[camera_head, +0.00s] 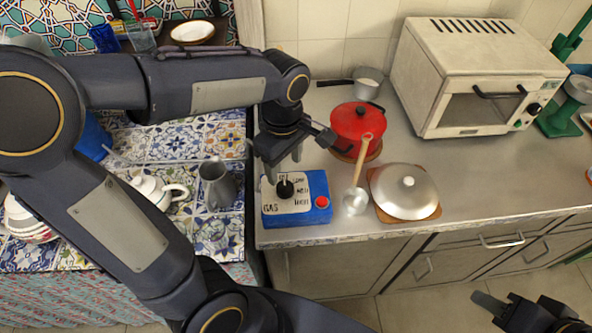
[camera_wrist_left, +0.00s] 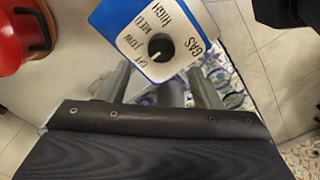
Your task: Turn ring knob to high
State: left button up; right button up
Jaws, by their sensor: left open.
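The black ring knob (camera_head: 285,188) sits on the white label panel of a blue gas box (camera_head: 292,217) on the counter. In the left wrist view, the knob (camera_wrist_left: 160,47) shows a small pale mark on its lower left, seemingly toward the off label. High (camera_wrist_left: 172,14) is printed on the panel's upper part. My left gripper (camera_head: 284,165) is above the box, pointing down. Its fingers (camera_wrist_left: 160,84) are apart with nothing between them, and the knob shows just beyond the tips. My right gripper (camera_head: 498,304) is at the bottom right, partly cut off; its opening is unclear.
A red pot (camera_head: 354,124) stands behind the box to the right. A wooden-handled ladle (camera_head: 357,190) and a lidded pan (camera_head: 405,190) lie right of the box. A grey pitcher (camera_head: 217,185) and white teapot (camera_head: 153,187) stand on the tiled table to the left.

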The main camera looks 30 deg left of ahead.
aim_at(285, 186)
pick_arm(q)
notch_tip(285, 186, down, 7)
jog(key=shift+s+r, duration=0.1)
dwell(0.3)
jog(key=c, duration=1)
